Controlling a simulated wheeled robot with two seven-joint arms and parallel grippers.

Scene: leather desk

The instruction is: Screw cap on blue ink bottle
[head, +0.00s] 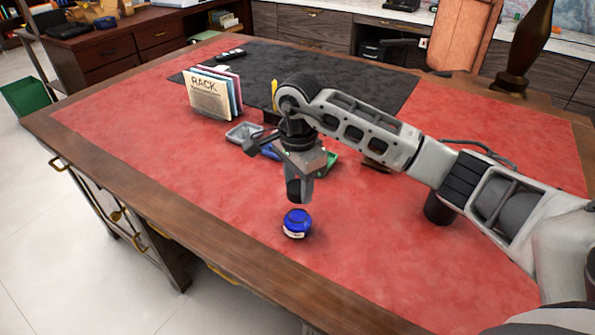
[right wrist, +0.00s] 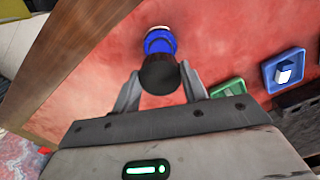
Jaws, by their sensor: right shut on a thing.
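The blue ink bottle (head: 297,224) stands upright on the red leather desk top near the front edge. It also shows in the right wrist view (right wrist: 158,40), beyond the cap. My right gripper (head: 299,193) is shut on the black cap (head: 293,190), which it holds just above the bottle. In the right wrist view the cap (right wrist: 160,75) sits between the two fingers and hides part of the bottle. In the head view a small gap seems to lie between cap and bottle. My left gripper is in neither view.
Behind my right gripper lie a grey tray (head: 243,132), a blue tray (right wrist: 285,70) with a small item in it, and a green tray (right wrist: 228,88). A file rack (head: 212,95) stands farther back left. The red desk top (head: 130,115) is clear around the bottle.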

